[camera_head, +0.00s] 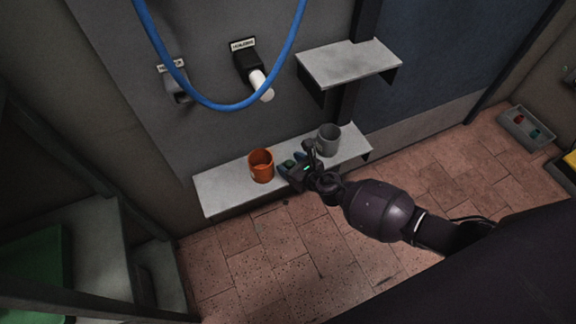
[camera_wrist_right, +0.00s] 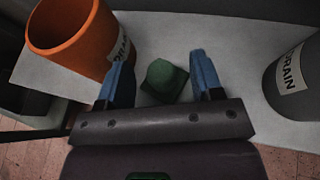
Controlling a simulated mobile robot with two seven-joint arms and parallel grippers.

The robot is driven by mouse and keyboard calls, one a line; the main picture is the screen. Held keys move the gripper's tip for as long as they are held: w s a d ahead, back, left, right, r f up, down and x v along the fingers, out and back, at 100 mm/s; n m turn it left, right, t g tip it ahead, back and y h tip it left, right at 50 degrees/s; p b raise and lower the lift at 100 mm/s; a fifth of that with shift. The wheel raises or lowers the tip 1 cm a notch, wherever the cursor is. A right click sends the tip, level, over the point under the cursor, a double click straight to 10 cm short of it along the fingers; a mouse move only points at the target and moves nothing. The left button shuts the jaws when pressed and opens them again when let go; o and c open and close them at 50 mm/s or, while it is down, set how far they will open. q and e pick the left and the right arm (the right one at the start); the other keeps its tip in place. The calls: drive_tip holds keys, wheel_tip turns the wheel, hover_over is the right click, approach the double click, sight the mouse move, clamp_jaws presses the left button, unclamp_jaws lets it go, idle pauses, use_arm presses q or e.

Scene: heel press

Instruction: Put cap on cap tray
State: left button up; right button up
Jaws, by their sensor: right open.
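A small dark green block-like piece, which looks like the cap (camera_wrist_right: 163,80), sits on the light grey shelf between my right gripper's fingers. It also shows in the head view (camera_head: 289,163), partly covered by the gripper. My right gripper (camera_head: 297,163) is open, with a blue-tipped finger on each side of the cap and a gap to each in the wrist view (camera_wrist_right: 158,72). I cannot tell which surface is the cap tray. My left gripper is not in view.
An orange cup (camera_head: 261,168) stands left of the gripper on the lower shelf (camera_head: 222,194); a grey cup (camera_head: 328,140) labelled DRAIN stands right. A bare upper shelf (camera_head: 348,63) and hanging blue hose (camera_head: 235,106) are above. A grey tray (camera_head: 513,119) with small coloured pieces lies far right.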

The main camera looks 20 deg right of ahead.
drive_tip(key=shift+w, duration=0.1)
drive_tip(key=shift+r, duration=0.1)
drive_tip(key=c, duration=1.1)
